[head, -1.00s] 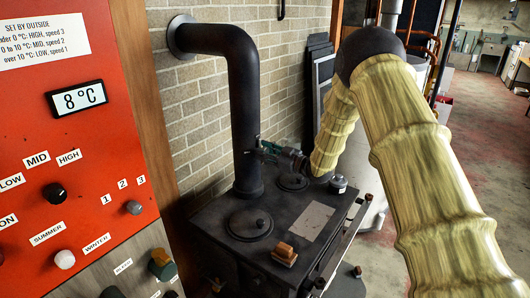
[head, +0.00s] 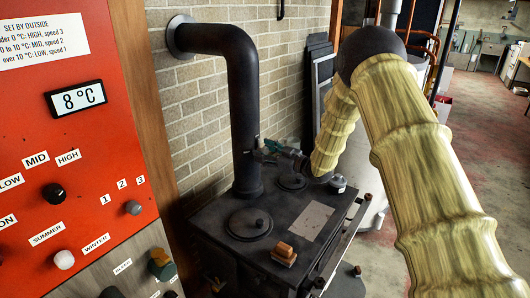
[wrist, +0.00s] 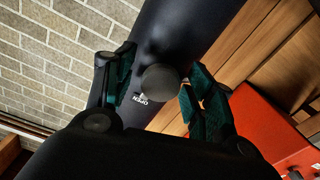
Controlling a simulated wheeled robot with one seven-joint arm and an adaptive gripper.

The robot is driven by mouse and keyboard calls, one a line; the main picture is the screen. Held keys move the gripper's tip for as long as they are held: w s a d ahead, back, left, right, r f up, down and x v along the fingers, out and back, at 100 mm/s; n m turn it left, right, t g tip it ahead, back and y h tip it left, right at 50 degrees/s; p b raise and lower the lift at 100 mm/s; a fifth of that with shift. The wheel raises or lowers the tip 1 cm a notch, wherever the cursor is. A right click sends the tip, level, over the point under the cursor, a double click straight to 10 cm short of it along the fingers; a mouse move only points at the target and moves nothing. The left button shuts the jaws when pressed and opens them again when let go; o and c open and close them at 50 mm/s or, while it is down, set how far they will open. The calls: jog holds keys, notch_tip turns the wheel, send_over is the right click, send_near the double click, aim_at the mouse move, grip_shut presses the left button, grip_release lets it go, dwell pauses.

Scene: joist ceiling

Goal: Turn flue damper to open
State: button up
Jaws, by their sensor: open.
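The dark flue pipe (head: 243,105) rises from the stove and bends into the brick wall. In the wrist view the pipe (wrist: 200,35) runs diagonally, with a round dark damper knob (wrist: 162,83) on it. A small "OPEN" label (wrist: 140,98) sits on the pipe just left of the knob. My gripper (head: 264,148) is beside the pipe in the head view. In the wrist view my gripper (wrist: 158,76) is open, with its green-padded fingers on either side of the knob. Gaps show between pads and knob. Any handle or pointer behind the knob is hidden.
A red control panel (head: 90,130) reading 8 °C stands at left. Clear floor (head: 490,190) lies at right.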

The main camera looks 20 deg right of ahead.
jog(key=v, duration=1.2)
jog(key=shift+w+d, duration=0.1)
